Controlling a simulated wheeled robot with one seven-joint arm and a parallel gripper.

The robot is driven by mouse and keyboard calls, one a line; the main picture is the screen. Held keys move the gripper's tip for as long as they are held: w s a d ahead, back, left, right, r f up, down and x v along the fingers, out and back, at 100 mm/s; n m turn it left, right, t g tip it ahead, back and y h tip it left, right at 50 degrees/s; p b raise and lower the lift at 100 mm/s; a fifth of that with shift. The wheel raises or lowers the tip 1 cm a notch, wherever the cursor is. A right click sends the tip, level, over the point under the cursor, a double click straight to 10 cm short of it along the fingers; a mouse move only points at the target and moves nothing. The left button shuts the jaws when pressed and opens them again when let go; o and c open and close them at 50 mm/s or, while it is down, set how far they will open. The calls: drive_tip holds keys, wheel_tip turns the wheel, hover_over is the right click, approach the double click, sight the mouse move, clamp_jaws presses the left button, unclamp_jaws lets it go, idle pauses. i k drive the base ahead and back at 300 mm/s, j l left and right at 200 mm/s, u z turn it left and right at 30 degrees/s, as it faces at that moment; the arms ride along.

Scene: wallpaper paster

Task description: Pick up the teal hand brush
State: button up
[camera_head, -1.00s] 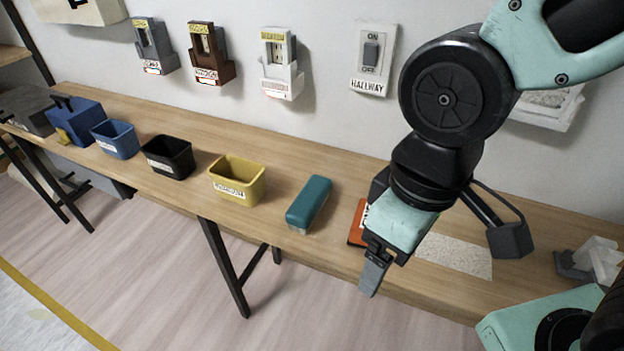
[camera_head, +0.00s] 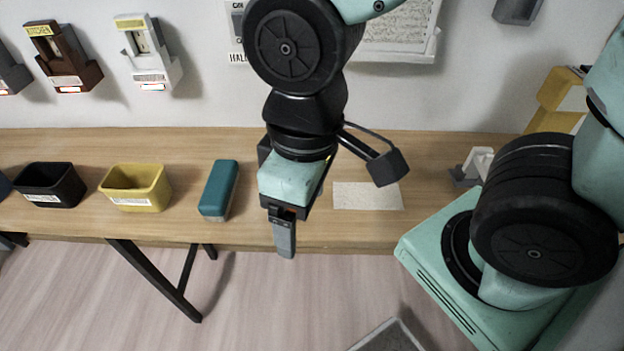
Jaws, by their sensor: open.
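The teal hand brush (camera_head: 219,188) lies on the wooden table, near its front edge, between the yellow bin and my gripper. Its long side runs roughly front to back, and a pale strip shows under its teal top. My gripper (camera_head: 284,240) points down at the table's front edge, to the right of the brush and apart from it. It is open and empty. One finger shows clearly; the other is mostly hidden behind it.
A yellow bin (camera_head: 136,187) and a black bin (camera_head: 50,186) stand left of the brush on the table (camera_head: 400,229). A speckled pale sheet (camera_head: 368,196) lies to the right. A small white and grey object (camera_head: 474,166) stands farther right. Labelled holders hang on the wall.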

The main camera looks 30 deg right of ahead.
sight(214, 204)
drive_tip(key=i+j+z, duration=0.1)
drive_tip(key=j+z, duration=0.15)
drive_tip(key=j, duration=0.45)
drive_tip(key=j+z, duration=0.25)
drive_tip(key=j, duration=0.5)
drive_tip(key=i, duration=0.05)
